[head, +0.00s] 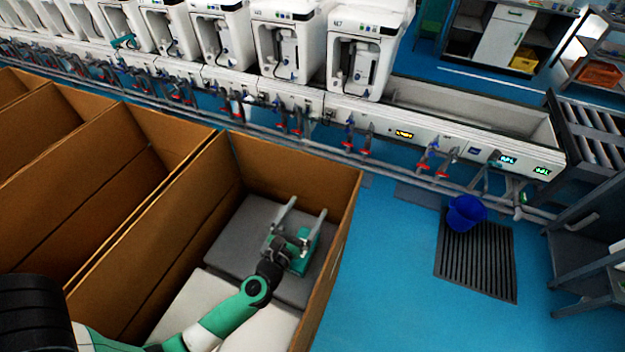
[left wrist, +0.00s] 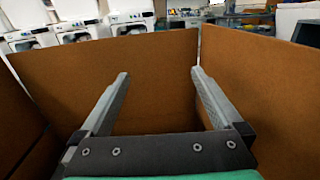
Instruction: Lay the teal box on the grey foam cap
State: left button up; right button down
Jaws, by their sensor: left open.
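The grey foam cap (head: 248,222) is a flat dark grey slab inside the open cardboard carton in the head view. In the left wrist view the open fingers (left wrist: 160,78) face bare cardboard. My right gripper is out of view.
Carton walls (head: 334,236) stand close around the left gripper. White foam (head: 262,328) lies in front of the grey cap. More open cartons (head: 80,150) stand to the left. A blue bucket (head: 466,212) stands on the right.

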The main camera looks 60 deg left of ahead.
pick_arm(q)
jog(key=d+r+h+p, duration=0.1)
jog(key=d+r+p, duration=0.3)
jog(key=r+p, duration=0.3)
notch_tip(320, 180, up, 3)
jog(key=shift+w+d+r+m+t, duration=0.2)
jog(key=shift+m+t, duration=0.1)
jog(key=shift+m, duration=0.1)
